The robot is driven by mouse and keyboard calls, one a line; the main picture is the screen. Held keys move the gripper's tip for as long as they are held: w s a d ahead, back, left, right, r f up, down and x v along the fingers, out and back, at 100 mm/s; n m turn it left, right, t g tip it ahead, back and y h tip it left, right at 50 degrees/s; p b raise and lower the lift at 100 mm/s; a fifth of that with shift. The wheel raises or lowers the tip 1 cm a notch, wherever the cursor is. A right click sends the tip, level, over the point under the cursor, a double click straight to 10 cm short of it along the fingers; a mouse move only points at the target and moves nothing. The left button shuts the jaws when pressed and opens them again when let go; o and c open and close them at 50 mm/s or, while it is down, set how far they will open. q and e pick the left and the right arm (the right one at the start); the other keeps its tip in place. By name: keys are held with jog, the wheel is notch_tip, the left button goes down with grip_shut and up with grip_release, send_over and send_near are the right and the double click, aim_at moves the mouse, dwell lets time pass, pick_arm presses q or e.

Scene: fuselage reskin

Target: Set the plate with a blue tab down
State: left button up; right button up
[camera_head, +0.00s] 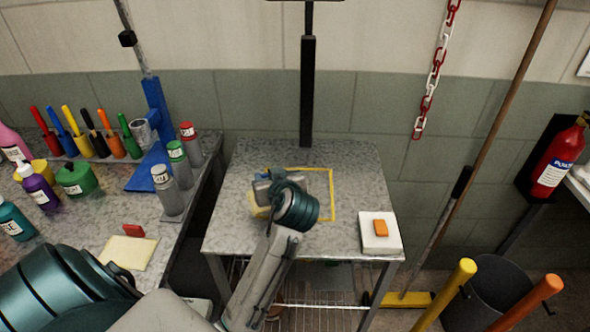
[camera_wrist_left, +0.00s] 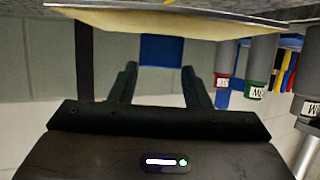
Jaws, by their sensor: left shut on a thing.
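My left gripper (camera_head: 262,187) is over the small speckled table (camera_head: 230,235), at the left side of a yellow outlined square (camera_head: 332,200). In the left wrist view the fingers (camera_wrist_left: 160,82) are shut on the blue tab (camera_wrist_left: 161,50) of a cream plate (camera_wrist_left: 170,24). In the head view only a pale yellow corner of this plate (camera_head: 256,211) shows beside the gripper; my wrist hides the rest. The plate lies close along the table top, and I cannot tell whether it touches. My right gripper is not in view.
A white plate with an orange tab (camera_head: 380,228) sits at the table's right front. A cream plate (camera_head: 128,254) with a red tab (camera_head: 133,231) lies on the left bench, near bottles (camera_head: 167,190) and several coloured tools.

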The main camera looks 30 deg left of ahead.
pick_arm(q)
jog(key=w, duration=0.2)
jog(key=w+p, duration=0.1)
jog(key=w, duration=0.5)
jog(key=shift+w+d+f+p, duration=0.15)
jog(key=shift+d+f+p, duration=0.15)
jog(key=shift+f+p, duration=0.1)
jog(key=shift+w, duration=0.35)
jog(key=shift+w+d+f, duration=0.15)
jog(key=shift+f, duration=0.05)
notch_tip(320, 180, down, 3)
jog(key=shift+p, duration=0.85)
jog(key=shift+f, duration=0.25)
jog(key=o, duration=1.1)
jog(key=shift+c, duration=0.2)
